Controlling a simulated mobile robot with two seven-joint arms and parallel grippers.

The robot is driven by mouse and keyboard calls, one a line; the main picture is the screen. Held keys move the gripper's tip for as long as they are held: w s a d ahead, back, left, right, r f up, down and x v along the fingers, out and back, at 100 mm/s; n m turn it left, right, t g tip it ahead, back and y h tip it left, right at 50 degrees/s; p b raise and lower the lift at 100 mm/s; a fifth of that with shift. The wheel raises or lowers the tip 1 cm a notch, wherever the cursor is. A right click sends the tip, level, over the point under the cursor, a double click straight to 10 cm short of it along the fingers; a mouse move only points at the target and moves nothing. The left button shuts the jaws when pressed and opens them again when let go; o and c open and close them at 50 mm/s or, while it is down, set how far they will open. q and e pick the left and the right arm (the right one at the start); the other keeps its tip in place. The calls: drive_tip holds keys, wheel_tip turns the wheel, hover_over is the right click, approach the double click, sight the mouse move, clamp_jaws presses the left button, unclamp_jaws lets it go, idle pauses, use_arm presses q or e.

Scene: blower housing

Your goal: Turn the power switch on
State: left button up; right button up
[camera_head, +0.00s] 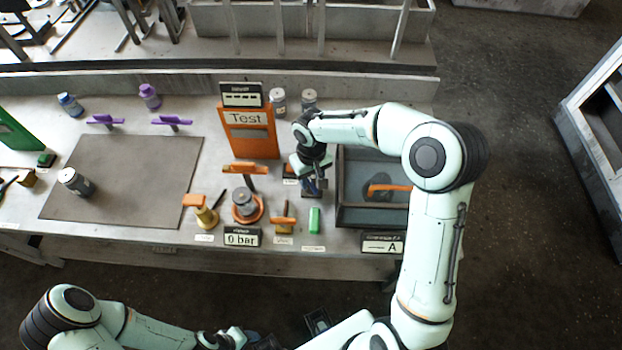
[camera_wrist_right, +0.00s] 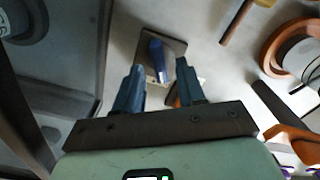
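My right gripper (camera_head: 313,186) is over the bench, just left of a grey bin, pointing down. In the right wrist view its two blue-grey fingers (camera_wrist_right: 160,84) stand apart with nothing between the tips. Just beyond them is a blue lever (camera_wrist_right: 156,58) on a small plate (camera_wrist_right: 176,48), which looks like the power switch. It looks tilted; whether it is on cannot be told. In the head view the gripper largely covers that spot. My left arm is low at the bottom left of the head view; its gripper state is unclear.
The grey bin (camera_head: 345,214) holds an orange-handled item. An orange Test panel (camera_head: 250,135) stands behind. A round orange-based fixture (camera_head: 246,205), a green block (camera_head: 314,220) and an orange-topped lever (camera_head: 285,222) are close by. The grey mat (camera_head: 130,175) is mostly clear.

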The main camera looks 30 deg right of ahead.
drive_tip(key=shift+f, duration=0.55)
clamp_jaws()
